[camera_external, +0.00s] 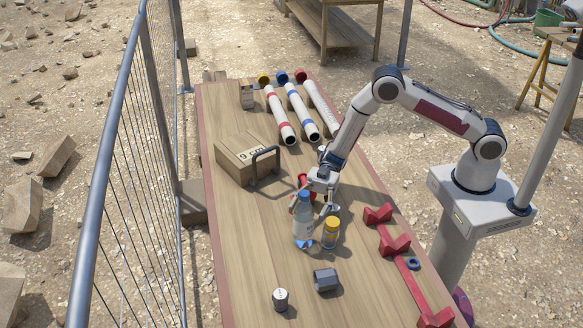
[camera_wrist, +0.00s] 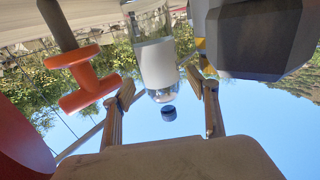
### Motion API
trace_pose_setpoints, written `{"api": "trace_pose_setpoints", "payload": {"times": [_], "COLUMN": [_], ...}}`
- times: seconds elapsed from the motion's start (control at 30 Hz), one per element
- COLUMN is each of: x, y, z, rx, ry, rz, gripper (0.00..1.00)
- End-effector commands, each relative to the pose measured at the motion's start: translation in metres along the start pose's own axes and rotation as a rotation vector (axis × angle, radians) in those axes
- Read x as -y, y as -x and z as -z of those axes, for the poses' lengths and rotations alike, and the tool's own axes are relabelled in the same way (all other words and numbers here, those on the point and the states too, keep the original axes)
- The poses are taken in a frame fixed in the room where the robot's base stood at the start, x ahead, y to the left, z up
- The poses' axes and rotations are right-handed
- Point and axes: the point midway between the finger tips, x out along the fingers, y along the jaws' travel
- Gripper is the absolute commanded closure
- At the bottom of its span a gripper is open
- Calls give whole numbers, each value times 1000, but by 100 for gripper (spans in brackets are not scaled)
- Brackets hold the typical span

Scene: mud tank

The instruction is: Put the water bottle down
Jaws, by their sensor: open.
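The water bottle (camera_external: 303,228) is clear with a white label and a blue cap. It stands upright on the wooden table. My gripper (camera_external: 316,207) is at its upper part, with its fingers spread. In the wrist view, which looks upside down, the bottle (camera_wrist: 157,62) shows between and beyond the open fingers (camera_wrist: 160,92), with a gap on each side. Its blue cap (camera_wrist: 168,113) shows below the clear neck. I cannot tell how far the fingers reach around the bottle.
A yellow-capped jar (camera_external: 331,234) stands close right of the bottle. A red part (camera_external: 304,181) is behind it. The front left tabletop is clear.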

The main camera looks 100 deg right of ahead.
Motion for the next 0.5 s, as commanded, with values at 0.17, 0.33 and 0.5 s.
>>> {"api": "trace_pose_setpoints", "payload": {"times": [0.17,0.33,0.5], "x": [0,0,0], "y": [21,32,35], "z": [0,0,0], "rx": [0,-1,0], "ry": [0,0,1], "rz": [-1,0,1], "gripper": [41,41,41]}}
